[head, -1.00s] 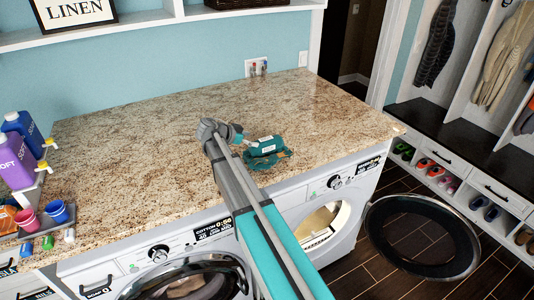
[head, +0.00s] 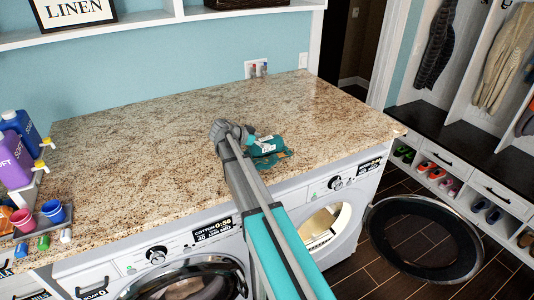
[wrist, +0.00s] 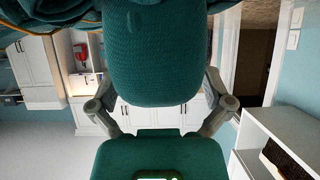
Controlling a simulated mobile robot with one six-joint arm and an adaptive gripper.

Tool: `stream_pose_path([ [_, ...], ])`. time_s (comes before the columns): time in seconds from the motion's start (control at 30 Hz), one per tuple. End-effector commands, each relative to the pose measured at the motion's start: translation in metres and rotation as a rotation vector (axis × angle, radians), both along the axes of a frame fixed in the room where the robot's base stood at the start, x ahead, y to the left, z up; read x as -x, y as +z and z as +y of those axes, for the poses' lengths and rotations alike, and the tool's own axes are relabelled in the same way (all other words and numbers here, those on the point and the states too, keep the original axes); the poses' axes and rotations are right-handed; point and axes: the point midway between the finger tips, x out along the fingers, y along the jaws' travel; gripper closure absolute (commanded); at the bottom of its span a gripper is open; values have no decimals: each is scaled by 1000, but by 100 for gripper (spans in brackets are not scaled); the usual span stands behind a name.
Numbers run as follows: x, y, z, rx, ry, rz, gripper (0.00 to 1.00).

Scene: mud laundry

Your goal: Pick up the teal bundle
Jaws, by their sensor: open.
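The teal bundle (head: 268,148) lies on the granite counter near its front edge, above the open washer. My gripper (head: 250,137) is low over the counter at the bundle's left side, partly hidden by my own wrist. In the wrist view the bundle (wrist: 153,45) is a large teal knit roll that fills the upper middle. More teal folds with a yellow cord show at the top left. My gripper's two grey fingers (wrist: 158,92) are spread, one on each side of the roll. I cannot tell whether they touch it.
Purple and blue bottles (head: 22,135) and small cups (head: 52,211) stand at the counter's left end. The counter (head: 150,150) is clear behind and left of the bundle. The washer's round door (head: 424,238) hangs open at the right. A wall outlet (head: 257,68) is behind.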

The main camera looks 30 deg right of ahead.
Motion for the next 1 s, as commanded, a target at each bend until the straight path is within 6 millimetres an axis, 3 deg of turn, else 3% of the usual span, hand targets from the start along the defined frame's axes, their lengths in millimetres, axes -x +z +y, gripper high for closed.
stream_pose_path([
  [0.33, 0, 0, 0, 0, 0, 0, 0],
  [0.83, 0, 0, 0, 0, 0, 0, 90],
  [1.0, 0, 0, 0, 0, -1, 0, 90],
])
